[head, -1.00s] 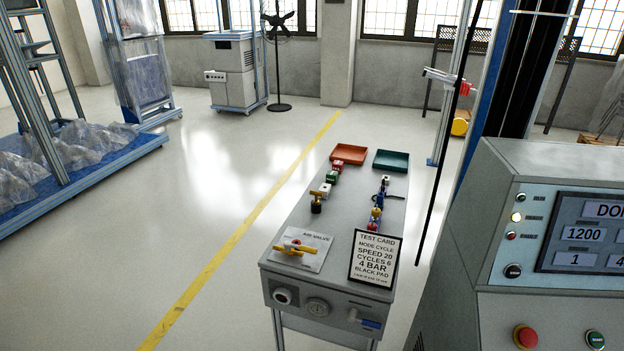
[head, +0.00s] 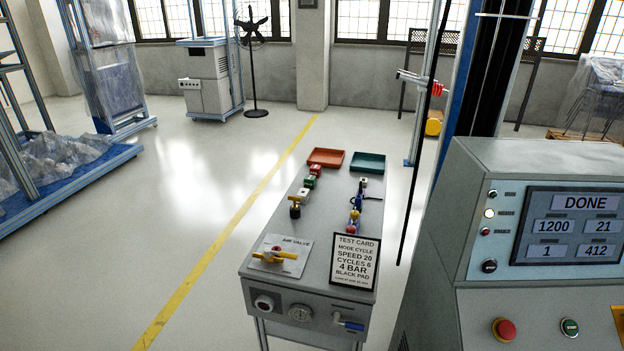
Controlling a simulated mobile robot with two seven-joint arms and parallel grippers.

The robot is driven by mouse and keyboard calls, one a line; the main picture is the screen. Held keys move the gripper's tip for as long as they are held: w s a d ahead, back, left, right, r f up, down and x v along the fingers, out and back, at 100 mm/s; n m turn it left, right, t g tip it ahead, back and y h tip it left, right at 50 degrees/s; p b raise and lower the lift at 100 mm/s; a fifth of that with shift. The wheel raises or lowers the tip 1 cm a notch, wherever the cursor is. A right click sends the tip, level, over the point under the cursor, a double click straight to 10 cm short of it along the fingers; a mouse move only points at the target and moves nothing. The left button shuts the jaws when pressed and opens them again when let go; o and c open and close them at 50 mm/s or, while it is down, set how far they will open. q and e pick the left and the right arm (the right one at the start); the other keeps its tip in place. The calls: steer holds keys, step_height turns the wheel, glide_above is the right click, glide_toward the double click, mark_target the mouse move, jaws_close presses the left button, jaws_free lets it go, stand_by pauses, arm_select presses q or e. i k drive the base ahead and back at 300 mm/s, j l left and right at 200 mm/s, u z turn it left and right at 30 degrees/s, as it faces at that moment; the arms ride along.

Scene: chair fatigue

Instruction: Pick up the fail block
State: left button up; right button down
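A row of small blocks stands along the left side of the grey cart top (head: 330,200): a red block (head: 316,170), a green block (head: 310,181) and a white block (head: 304,194). Any lettering on them is too small to read, so I cannot tell for certain which is the fail block; the red one may be it. A black piece with a yellow top (head: 295,207) stands at the near end of this row. Neither of my grippers is in view.
An orange tray (head: 327,157) and a green tray (head: 368,162) sit at the cart's far end. Small coloured parts (head: 355,215) line its right side. A test card (head: 355,261) and yellow valve handle (head: 274,255) are nearer. A machine console (head: 540,240) reading DONE stands right.

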mark_target(315, 170)
steer(key=i+j+u, duration=0.25)
steer(key=j+u, duration=0.15)
steer(key=j, duration=0.15)
steer(key=i+j+u, duration=1.15)
steer(key=i+z, duration=0.3)
steer(key=i, duration=0.3)
steer(key=i+j+z, duration=0.3)
steer(key=i, duration=0.25)
steer(key=i+z, duration=1.05)
steer(key=i+j+z, duration=0.1)
steer(key=i+z, duration=0.35)
steer(key=i+j+z, duration=0.2)
steer(key=z, duration=0.25)
steer(key=i+j+z, duration=0.25)
steer(key=i+j, duration=0.2)
